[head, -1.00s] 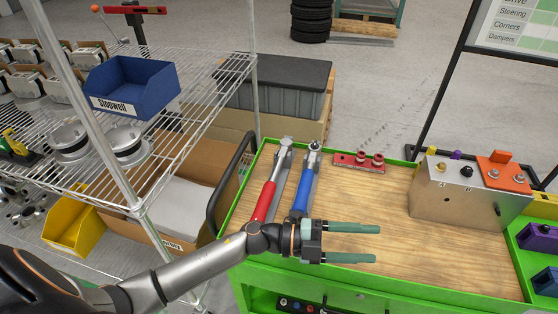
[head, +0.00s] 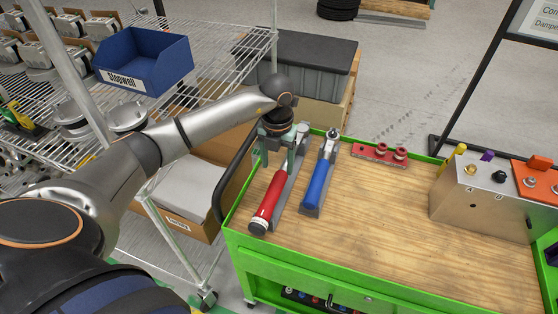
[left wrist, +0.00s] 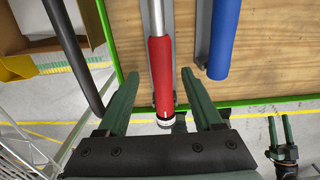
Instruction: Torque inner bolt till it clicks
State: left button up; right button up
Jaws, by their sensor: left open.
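A torque wrench with a red handle (head: 267,203) lies on the wooden cart top beside a wrench with a blue handle (head: 318,185). My left gripper (head: 277,162) points down above the red wrench, open and empty. In the left wrist view, the open fingers of my left gripper (left wrist: 156,88) stand on either side of the line of the red handle (left wrist: 161,75). The blue handle (left wrist: 225,35) is to the right, outside the fingers. A metal box (head: 475,200) carries knobs and bolts on top; which bolt is the inner one I cannot tell. My right gripper (left wrist: 280,129) shows small, fingers apart.
A red plate with two sockets (head: 380,153) lies at the back of the green cart (head: 300,268). A wire shelf with a blue bin (head: 143,60) stands on the left. A black cart handle (head: 226,180) rises close to the left gripper. The middle of the cart top is clear.

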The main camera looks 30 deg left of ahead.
aim_at(278, 179)
pick_arm(q)
notch_tip(278, 179, down, 9)
jog(key=b, duration=0.5)
jog(key=shift+r+b, duration=0.15)
jog(key=shift+b, duration=0.25)
grip_shut()
dwell(0.8)
